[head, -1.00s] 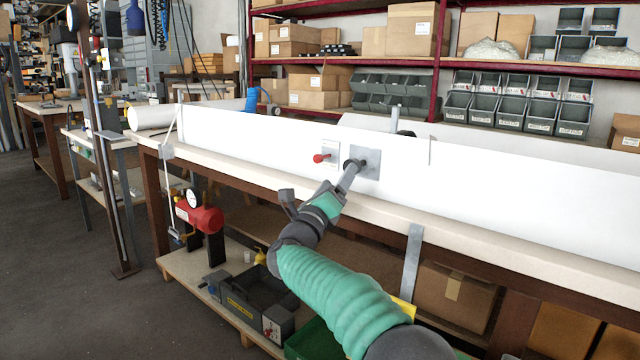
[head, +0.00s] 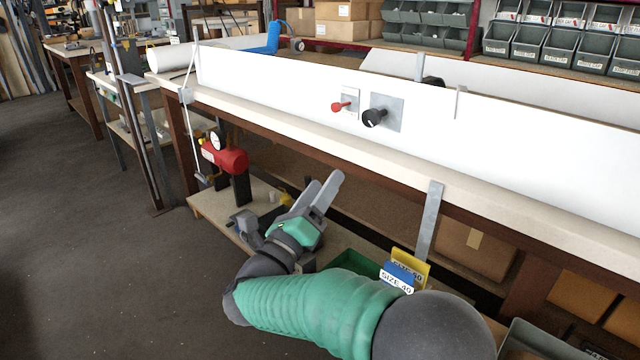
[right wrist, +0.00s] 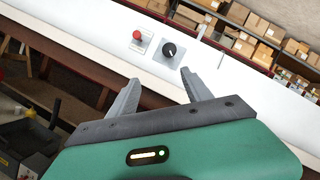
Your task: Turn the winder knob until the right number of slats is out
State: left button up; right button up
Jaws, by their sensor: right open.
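The black winder knob (head: 374,117) sits on a grey plate (head: 391,112) on the white front panel of the bench. In the right wrist view the knob (right wrist: 169,50) shows a white pointer mark. My right gripper (head: 326,186) is open and empty, below and in front of the bench edge, well apart from the knob. In the right wrist view its two fingers (right wrist: 158,85) are spread, with the knob beyond them. My left gripper is not in view. I cannot make out any slats.
The white bench top's front edge (head: 330,147) runs between the gripper and the panel. A metal strip (head: 428,220) hangs from it. A red tank with a gauge (head: 228,158) and yellow and blue size cards (head: 397,278) are below.

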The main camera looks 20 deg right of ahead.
aim_at(368, 121)
notch_tip(368, 121, up, 8)
jog(key=w+d+n+g+y+p, duration=0.1)
jog(key=n+g+p, duration=0.2)
jog(key=n+p, duration=1.1)
jog(key=w+d+n+g+p, duration=0.15)
jog(key=n+p, duration=0.75)
jog(key=p, duration=0.9)
jog(key=shift+g, duration=0.35)
jog(key=x, duration=1)
jog(key=b+x, duration=0.1)
jog(key=x, duration=0.4)
jog(key=shift+w+d, duration=0.2)
jog(key=shift+w, duration=0.25)
jog(key=shift+c, duration=0.2)
